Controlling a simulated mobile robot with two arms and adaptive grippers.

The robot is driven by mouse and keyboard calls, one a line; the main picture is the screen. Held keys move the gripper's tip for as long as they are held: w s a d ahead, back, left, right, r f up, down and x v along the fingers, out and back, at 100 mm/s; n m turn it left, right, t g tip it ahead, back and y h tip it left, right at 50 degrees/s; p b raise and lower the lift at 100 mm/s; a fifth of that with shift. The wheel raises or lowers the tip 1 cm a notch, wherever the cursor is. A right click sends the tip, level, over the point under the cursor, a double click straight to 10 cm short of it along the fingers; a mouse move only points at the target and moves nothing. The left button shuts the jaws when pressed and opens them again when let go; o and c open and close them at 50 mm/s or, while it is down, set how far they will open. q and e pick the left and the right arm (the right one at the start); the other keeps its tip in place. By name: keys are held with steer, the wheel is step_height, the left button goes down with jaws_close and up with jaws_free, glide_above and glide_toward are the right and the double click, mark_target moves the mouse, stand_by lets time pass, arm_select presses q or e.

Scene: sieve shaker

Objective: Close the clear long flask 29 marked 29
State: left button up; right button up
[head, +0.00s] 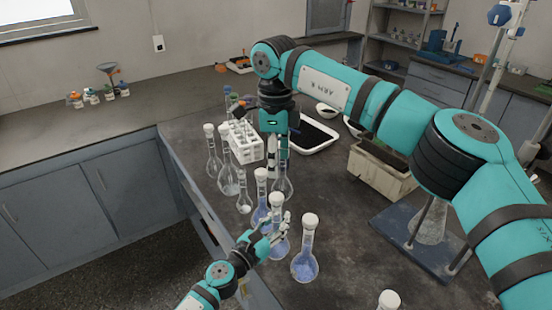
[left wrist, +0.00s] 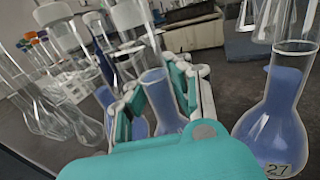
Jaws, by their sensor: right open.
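Several long-necked flasks stand in a group on the dark bench. A clear flask (head: 282,188) stands below my right gripper (head: 277,160), which points down, open, around its upper neck; its top is hidden. More clear flasks with white caps (head: 214,164) (head: 228,180) stand to the left. I cannot read a 29 on any flask. My left gripper (head: 273,232) is at a white-capped flask with blue liquid (head: 278,246). In the left wrist view, my left gripper's fingers (left wrist: 158,88) are on both sides of a blue-filled flask (left wrist: 162,108); contact is unclear.
A capped blue flask (head: 305,265) stands to the right; a blue flask marked 27 (left wrist: 272,125) is close on the right in the left wrist view. A white rack (head: 243,141), a white tray (head: 315,138) and a beige bin (head: 380,177) are behind.

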arm_select(q)
steer(key=o, duration=0.3)
steer(key=shift+o, duration=0.2)
steer(key=v, duration=1.2)
